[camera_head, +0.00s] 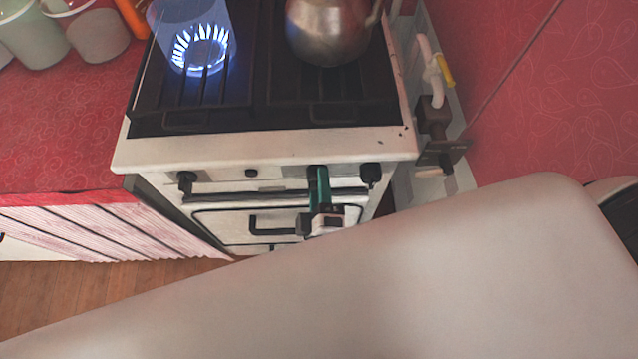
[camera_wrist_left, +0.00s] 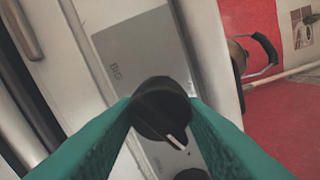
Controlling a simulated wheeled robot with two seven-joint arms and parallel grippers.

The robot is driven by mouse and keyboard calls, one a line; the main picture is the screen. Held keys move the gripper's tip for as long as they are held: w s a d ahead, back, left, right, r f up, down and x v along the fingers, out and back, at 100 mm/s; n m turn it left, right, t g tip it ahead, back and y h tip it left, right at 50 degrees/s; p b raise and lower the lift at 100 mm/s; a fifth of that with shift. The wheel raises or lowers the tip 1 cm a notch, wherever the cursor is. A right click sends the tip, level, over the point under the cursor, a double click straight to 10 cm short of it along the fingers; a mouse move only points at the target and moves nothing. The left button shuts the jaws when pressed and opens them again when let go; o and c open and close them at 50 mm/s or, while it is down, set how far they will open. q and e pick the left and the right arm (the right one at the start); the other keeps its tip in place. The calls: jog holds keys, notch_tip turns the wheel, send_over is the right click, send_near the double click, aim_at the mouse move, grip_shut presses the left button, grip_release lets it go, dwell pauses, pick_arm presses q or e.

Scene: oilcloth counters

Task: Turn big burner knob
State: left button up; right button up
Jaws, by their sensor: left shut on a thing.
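The big burner knob (camera_wrist_left: 158,104) is black and round with a white pointer line slanting to the lower right in the left wrist view. The word BIG is printed on the grey panel beside it. My left gripper (camera_head: 318,174) is at the front panel of the white stove (camera_head: 230,152). Its green fingers are shut on the knob, one on either side, as the left wrist view shows. In the head view the knob is mostly hidden by the fingers. My right gripper is not in view.
A burner with a blue flame (camera_head: 200,50) burns at the left of the stove top, with a translucent blue cylinder around it. A metal kettle (camera_head: 328,30) stands at the right. Other black knobs (camera_head: 187,183) (camera_head: 370,173) flank my gripper. An oven handle (camera_head: 270,225) is below.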

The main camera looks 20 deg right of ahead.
pick_arm(q)
jog(key=n, duration=0.3)
jog(key=n+b, duration=0.1)
jog(key=n, duration=0.2)
jog(key=shift+n, duration=0.3)
jog(key=n+b, duration=0.2)
jog(key=n, duration=0.4)
jog(key=shift+r+b, duration=0.15)
jog(key=shift+b, duration=0.25)
jog(key=shift+n, duration=0.3)
jog(key=o, duration=1)
